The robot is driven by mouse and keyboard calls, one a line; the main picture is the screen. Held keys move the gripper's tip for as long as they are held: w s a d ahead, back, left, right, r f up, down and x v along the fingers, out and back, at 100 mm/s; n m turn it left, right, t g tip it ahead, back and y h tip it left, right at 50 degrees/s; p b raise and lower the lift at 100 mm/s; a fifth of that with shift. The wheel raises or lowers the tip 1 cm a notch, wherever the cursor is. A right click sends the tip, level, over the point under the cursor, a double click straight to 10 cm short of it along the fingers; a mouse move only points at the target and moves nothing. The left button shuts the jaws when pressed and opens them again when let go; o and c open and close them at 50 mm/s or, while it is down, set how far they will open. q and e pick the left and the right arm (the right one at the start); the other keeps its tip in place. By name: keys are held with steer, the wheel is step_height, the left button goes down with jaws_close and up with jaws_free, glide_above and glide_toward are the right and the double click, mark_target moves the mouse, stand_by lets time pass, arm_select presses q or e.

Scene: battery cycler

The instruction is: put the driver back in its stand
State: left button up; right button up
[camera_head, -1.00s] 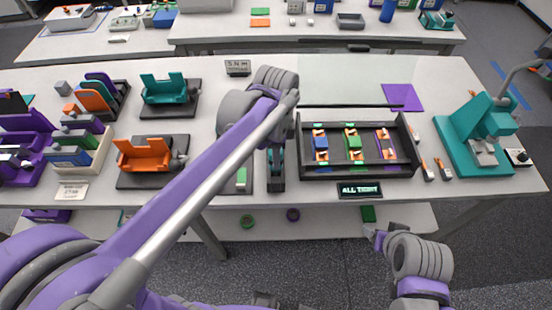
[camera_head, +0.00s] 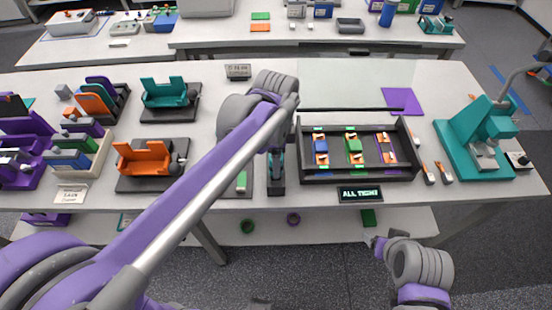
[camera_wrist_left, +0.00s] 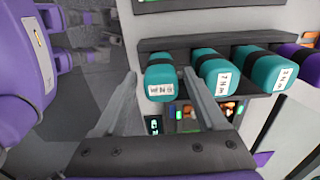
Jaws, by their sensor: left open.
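In the left wrist view, a teal driver (camera_wrist_left: 162,88) with a white label shows between the two fingers of my left gripper (camera_wrist_left: 160,72). The fingers are apart, with a visible gap on the driver's right side. The driver lines up with several other drivers along a dark stand bar (camera_wrist_left: 215,38); more teal ones are to its right, then a purple one. I cannot tell how deep it sits. In the head view, my arm hides most of the stand; a dark base (camera_head: 276,187) shows below it. My right gripper (camera_head: 374,242) is low at the table's front, away from the drivers.
A black tray (camera_head: 360,175) with battery cells lies right of the stand, behind an "ALL TIGHT" display (camera_head: 360,194). A teal press (camera_head: 480,140) stands at the right. Orange (camera_head: 148,158) and teal (camera_head: 168,92) fixtures stand at the left. A purple mat (camera_head: 397,100) lies behind the tray.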

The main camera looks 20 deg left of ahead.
arm_select(q)
step_height(320, 180, up, 11)
steer(key=shift+f+p, duration=0.15)
steer(key=shift+p, duration=0.2)
steer(key=shift+s, duration=0.1)
steer(key=s+a+f+n+t, duration=0.3)
steer(key=s+f+n, duration=0.3)
steer(key=f+n, duration=0.1)
steer(key=s+a+f+n+t, duration=0.2)
steer(key=s+a+f+n, duration=0.1)
steer(key=s+f+n, duration=0.3)
step_height(320, 180, down, 2)
steer(key=shift+a+f+n+t, duration=0.1)
steer(key=shift+a+n+t, duration=0.25)
steer(key=shift+n, duration=0.55)
